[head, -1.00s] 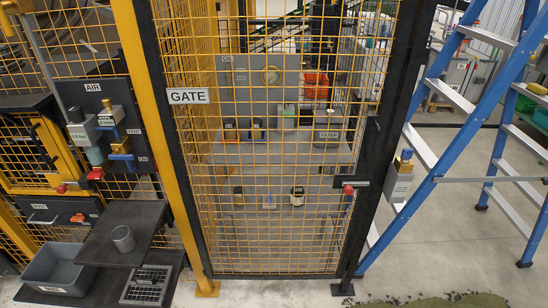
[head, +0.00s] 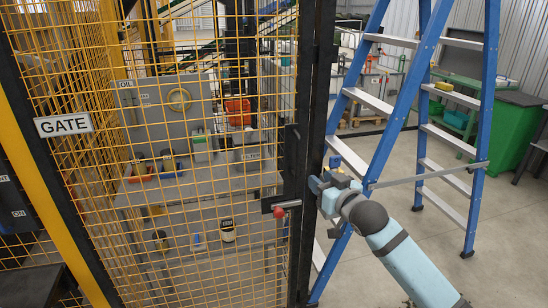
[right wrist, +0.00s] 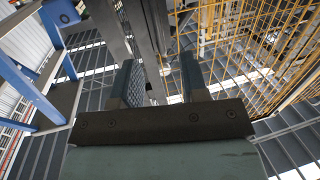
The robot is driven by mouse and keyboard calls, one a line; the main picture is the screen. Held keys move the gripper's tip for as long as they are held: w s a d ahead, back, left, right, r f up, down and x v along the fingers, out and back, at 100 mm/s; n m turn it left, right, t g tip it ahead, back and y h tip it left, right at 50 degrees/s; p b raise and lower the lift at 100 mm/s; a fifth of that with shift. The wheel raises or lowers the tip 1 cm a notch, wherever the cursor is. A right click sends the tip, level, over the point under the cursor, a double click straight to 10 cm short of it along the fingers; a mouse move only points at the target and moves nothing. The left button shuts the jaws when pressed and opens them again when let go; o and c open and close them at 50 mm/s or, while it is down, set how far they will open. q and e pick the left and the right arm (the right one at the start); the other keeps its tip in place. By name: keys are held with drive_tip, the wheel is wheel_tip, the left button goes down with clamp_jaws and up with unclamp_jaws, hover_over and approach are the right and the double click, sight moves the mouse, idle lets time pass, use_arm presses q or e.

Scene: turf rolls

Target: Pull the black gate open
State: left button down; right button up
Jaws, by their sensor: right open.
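The black-framed gate (head: 298,90) with yellow mesh fills the left and middle of the head view and looks closed. A white GATE label (head: 64,124) hangs at its left. A black upright handle (head: 291,150) is on its right edge, above a latch bar with a red knob (head: 279,212). My right gripper (head: 318,184) is at the right post, just right of the handle, and I cannot tell if it touches anything. In the right wrist view its two fingers (right wrist: 158,80) are apart, with dark upright bars beyond them. My left gripper is not in view.
A blue stepladder (head: 385,90) stands close behind my right arm. A grey bench (head: 140,195) with several small items is behind the mesh. A green cabinet (head: 510,130) is at the far right. Floor (head: 490,265) is clear at the lower right.

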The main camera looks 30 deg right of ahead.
drive_tip(key=w, duration=0.5)
drive_tip(key=w+r, duration=0.1)
drive_tip(key=w, duration=0.3)
drive_tip(key=w+d+r+p, duration=0.1)
drive_tip(key=w, duration=0.4)
drive_tip(key=shift+w, duration=0.35)
clamp_jaws()
